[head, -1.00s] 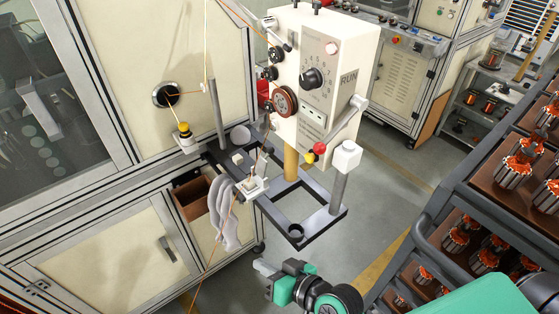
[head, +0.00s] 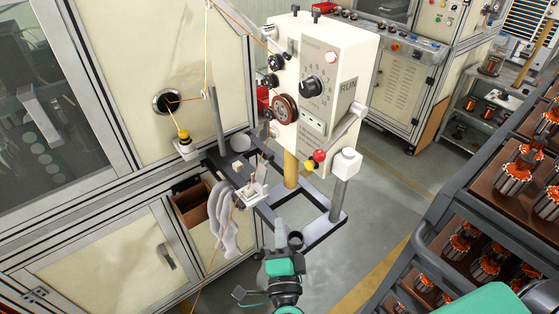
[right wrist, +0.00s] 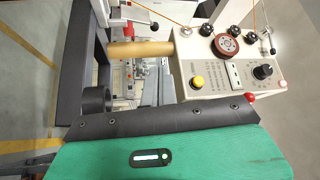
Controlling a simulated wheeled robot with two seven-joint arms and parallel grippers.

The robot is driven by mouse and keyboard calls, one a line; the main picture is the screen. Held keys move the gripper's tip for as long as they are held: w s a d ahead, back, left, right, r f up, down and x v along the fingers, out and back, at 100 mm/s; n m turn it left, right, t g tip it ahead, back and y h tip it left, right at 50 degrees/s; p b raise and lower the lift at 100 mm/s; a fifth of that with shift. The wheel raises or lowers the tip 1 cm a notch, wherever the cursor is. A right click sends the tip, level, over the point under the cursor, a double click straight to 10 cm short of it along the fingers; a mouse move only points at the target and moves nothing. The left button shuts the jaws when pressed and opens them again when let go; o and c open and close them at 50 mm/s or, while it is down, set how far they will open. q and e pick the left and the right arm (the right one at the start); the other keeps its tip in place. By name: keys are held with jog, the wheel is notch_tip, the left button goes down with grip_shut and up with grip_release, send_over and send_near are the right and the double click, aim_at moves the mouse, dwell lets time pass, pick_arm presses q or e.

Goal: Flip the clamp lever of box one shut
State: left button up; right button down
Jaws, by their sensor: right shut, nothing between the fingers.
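The white box (head: 330,75) with a dial, a red-brown wheel and the word RUN stands on a wooden post in the head view. A grey lever arm (head: 345,128) slants down its right side, near a red knob and a yellow knob. I cannot tell whether this is the clamp lever or whether it is shut. My right gripper (head: 280,232) is shut and empty, pointing up in front of the dark frame, below the box and apart from it. In the right wrist view, the box face (right wrist: 215,72) shows the yellow knob (right wrist: 197,82) and dial. My left gripper is out of view.
A dark metal frame (head: 326,229) with a white-capped post (head: 345,165) stands below the box. A pale glove (head: 222,215) hangs left of it. Orange wire runs from the cabinet to the box. Racks of wound armatures (head: 512,180) stand at the right.

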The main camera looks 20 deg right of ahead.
aim_at(266, 169)
jog(key=shift+d+f+m+h, duration=0.2)
jog(key=shift+m+h, duration=0.1)
jog(key=p+x, duration=0.2)
jog(key=x, duration=1.8)
jog(key=shift+f+p, duration=0.3)
jog(key=shift+f, duration=0.1)
jog(key=shift+w, duration=0.1)
